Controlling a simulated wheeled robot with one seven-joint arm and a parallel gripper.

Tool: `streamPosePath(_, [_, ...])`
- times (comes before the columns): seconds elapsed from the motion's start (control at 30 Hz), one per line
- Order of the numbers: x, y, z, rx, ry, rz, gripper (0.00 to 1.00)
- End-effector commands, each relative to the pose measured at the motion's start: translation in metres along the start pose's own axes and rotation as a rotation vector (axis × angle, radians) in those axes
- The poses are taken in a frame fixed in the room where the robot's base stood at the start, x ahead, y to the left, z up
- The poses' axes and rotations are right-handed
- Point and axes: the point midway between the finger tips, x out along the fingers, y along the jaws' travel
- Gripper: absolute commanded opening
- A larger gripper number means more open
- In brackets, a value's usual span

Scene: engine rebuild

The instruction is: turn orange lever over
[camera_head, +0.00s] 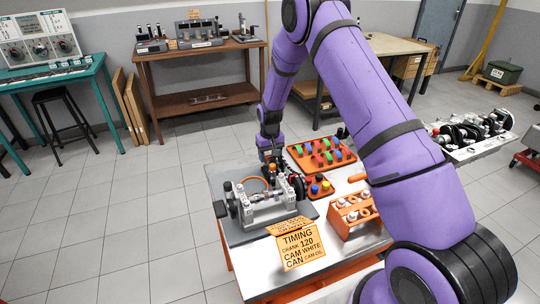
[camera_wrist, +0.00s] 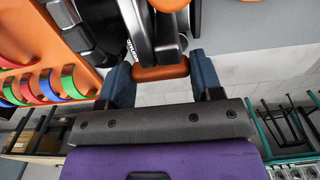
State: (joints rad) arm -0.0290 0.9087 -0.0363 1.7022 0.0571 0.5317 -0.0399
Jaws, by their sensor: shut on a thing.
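The engine assembly (camera_head: 268,207), with a silver body and dark end wheels, sits on a grey mat at the left of the work table. My gripper (camera_head: 270,160) reaches down to its far side. In the wrist view, the two blue fingers of my gripper (camera_wrist: 162,70) are closed on the orange lever (camera_wrist: 160,73), one finger at each side. The lever is attached to dark and silver engine parts just beyond the fingertips. In the head view the lever is small and partly hidden by the gripper, so its exact angle cannot be told.
Right of the engine are an orange tray of coloured pieces (camera_head: 305,155), a smaller orange tray (camera_head: 310,187) and an orange rack with white-topped parts (camera_head: 346,222). A timing sign (camera_head: 298,251) stands at the table's front. Tiled floor is clear on the left.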

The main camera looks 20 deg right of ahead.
Motion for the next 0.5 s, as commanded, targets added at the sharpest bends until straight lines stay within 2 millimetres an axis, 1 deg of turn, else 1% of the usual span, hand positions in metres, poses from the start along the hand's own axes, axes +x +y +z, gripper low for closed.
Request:
streamPosePath(0.17, [-0.0002, -0.0013, -0.0003, -0.002, 0.001, -0.001, 0.36])
streamPosePath(0.2, [-0.0002, -0.0013, -0.0003, -0.002, 0.001, -0.001, 0.69])
streamPosePath(0.27, [-0.0002, -0.0011, -0.0003, -0.002, 0.001, -0.001, 0.83])
streamPosePath(0.3, [-0.0002, -0.0009, -0.0002, -0.002, 0.001, -0.001, 0.85])
streamPosePath(0.5, [-0.0002, -0.0003, -0.0001, -0.001, 0.0, 0.0, 0.85])
